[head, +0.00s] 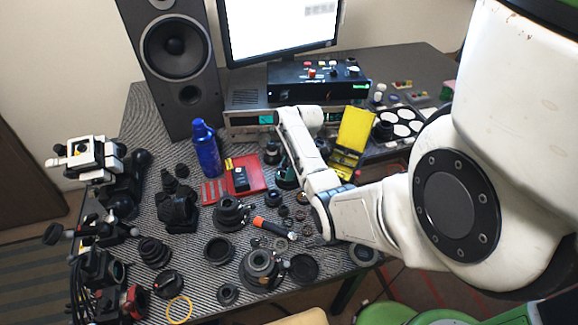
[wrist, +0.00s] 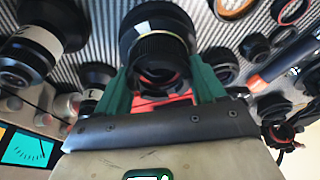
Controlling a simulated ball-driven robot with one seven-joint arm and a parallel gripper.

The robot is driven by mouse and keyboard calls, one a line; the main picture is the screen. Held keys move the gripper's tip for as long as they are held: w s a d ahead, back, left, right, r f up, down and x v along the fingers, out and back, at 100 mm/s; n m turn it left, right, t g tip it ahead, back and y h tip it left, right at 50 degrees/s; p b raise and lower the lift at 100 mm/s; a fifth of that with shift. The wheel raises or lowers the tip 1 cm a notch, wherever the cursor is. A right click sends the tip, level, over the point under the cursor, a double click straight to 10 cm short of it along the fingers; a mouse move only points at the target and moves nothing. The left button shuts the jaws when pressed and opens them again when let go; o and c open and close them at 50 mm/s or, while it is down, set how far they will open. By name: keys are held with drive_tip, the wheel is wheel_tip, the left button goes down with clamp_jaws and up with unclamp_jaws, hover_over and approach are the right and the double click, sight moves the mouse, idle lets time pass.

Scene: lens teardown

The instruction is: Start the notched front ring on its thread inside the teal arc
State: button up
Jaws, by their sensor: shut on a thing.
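In the head view my gripper (head: 287,179) is low over the middle of the table, right of the red tray (head: 256,170). My arm hides part of it, and the ring cannot be made out there.
Several lens parts lie close around, including a lens body (head: 260,267) and a black ring (head: 218,250). A blue bottle (head: 206,150) and an orange-handled tool (head: 272,227) stand out. The table is crowded.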

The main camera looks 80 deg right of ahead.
drive_tip(key=o, duration=1.2)
drive_tip(key=shift+r, duration=0.1)
drive_tip(key=v, duration=1)
drive_tip(key=shift+s+d+r+b, duration=0.1)
drive_tip(key=shift+s+r+b, duration=0.1)
drive_tip(key=shift+r+b, duration=0.1)
